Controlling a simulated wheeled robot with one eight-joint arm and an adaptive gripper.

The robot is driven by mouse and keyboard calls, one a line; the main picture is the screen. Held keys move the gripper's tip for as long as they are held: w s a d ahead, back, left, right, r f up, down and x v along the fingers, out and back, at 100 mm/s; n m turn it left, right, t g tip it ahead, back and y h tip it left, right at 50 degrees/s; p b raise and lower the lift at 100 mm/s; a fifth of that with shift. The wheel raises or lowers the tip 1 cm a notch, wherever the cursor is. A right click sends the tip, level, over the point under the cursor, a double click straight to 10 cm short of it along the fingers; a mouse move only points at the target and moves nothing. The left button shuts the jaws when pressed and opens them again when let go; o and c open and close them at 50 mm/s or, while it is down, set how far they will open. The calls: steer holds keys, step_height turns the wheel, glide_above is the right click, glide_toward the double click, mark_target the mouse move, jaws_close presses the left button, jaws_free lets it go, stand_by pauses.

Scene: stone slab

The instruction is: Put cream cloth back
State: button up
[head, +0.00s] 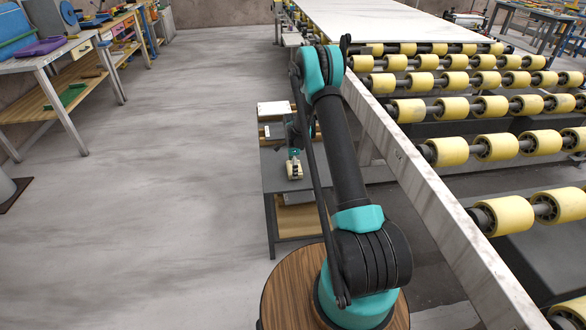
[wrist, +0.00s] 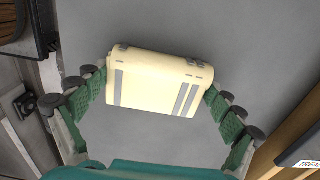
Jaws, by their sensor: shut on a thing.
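The cream cloth (wrist: 155,82) is a folded or rolled bundle with grey stripes. It sits between the green-padded fingers of my gripper (wrist: 158,88) in the wrist view, with a finger pressed against each end. In the head view my gripper (head: 294,160) is small and partly hidden behind my arm. The cream cloth (head: 294,171) shows just below it, over the grey top of a small bench (head: 283,187). Whether the cloth touches that top or hangs just above it, I cannot tell.
A white-topped box (head: 275,108) stands at the bench's far end. Yellow rollers (head: 495,147) on a long frame fill the right side. A workbench (head: 45,62) with blue and purple items stands at the far left. The floor between is clear. A labelled wooden edge (wrist: 291,135) shows in the wrist view.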

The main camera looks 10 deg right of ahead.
steer(key=o, duration=0.9)
step_height(320, 180, up, 11)
steer(key=s+d+r+n+t, duration=0.1)
steer(key=s+r+n, duration=0.3)
steer(key=s+r, duration=0.45)
steer(key=s+d+r+n+t, duration=0.1)
steer(key=s+d+r+n, duration=0.1)
steer(key=s+r+n, duration=0.65)
steer(key=s+f+n, duration=0.1)
steer(key=s, duration=0.7)
steer(key=s+f+n+t, duration=0.1)
steer(key=s+n, duration=0.1)
steer(key=s, duration=0.6)
steer(key=s+d+f+n+t, duration=0.1)
steer(key=s+n, duration=0.1)
steer(key=s, duration=0.6)
steer(key=shift+s+d+f+n, duration=0.1)
steer(key=shift+s+f+n, duration=0.05)
steer(key=shift+s+n, duration=0.15)
